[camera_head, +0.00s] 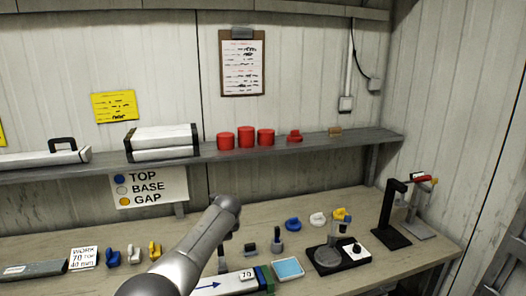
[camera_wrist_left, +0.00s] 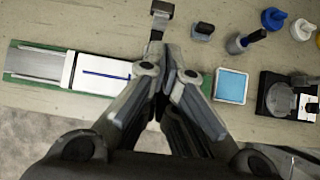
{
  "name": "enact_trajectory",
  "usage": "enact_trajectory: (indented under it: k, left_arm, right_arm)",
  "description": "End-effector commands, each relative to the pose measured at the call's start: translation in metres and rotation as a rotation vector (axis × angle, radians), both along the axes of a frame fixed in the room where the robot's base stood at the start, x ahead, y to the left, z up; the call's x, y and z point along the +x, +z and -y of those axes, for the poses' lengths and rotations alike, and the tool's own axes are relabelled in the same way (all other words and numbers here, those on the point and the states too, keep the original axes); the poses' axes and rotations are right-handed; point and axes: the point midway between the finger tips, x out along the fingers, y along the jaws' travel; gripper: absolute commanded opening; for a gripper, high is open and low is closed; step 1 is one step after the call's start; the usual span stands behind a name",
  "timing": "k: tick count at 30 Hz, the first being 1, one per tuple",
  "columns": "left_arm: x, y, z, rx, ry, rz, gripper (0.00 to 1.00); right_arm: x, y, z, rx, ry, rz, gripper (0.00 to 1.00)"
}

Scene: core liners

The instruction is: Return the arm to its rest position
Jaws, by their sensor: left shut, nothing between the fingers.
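My left arm (camera_head: 190,245) comes in from the bottom of the head view and reaches over the bench, bent at a rounded joint. Its gripper is mostly hidden behind the arm there. In the left wrist view my left gripper (camera_wrist_left: 172,58) has its fingers together with nothing between them. It is above the bench's front part, between a white core liner (camera_wrist_left: 88,73) with a blue line and a blue pad in a white tray (camera_wrist_left: 230,85). The liner, marked 70, shows partly in the head view (camera_head: 237,284). My right gripper is not in view.
The wooden bench (camera_head: 385,262) holds dark-handled tools (camera_head: 277,243), the blue pad (camera_head: 289,268), blue (camera_head: 292,224), white and yellow caps, a black-based device (camera_head: 328,257) and a black stand (camera_head: 391,215). A shelf (camera_head: 300,149) with red caps (camera_head: 246,137) runs along the wall behind.

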Motion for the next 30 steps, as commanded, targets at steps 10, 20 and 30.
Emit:
enact_trajectory:
  k: [10,20,30]
  left_arm:
    - [-0.022,-0.047,0.013,-0.158,0.133,-0.011,0.00]
    - [-0.072,-0.112,0.023,-0.409,0.393,-0.031,0.00]
    - [-0.187,-0.188,0.013,-0.774,0.915,-0.065,0.00]
  right_arm:
    - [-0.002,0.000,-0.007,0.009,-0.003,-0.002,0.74]
    - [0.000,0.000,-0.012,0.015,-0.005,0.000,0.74]
    - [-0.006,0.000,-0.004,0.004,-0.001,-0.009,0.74]
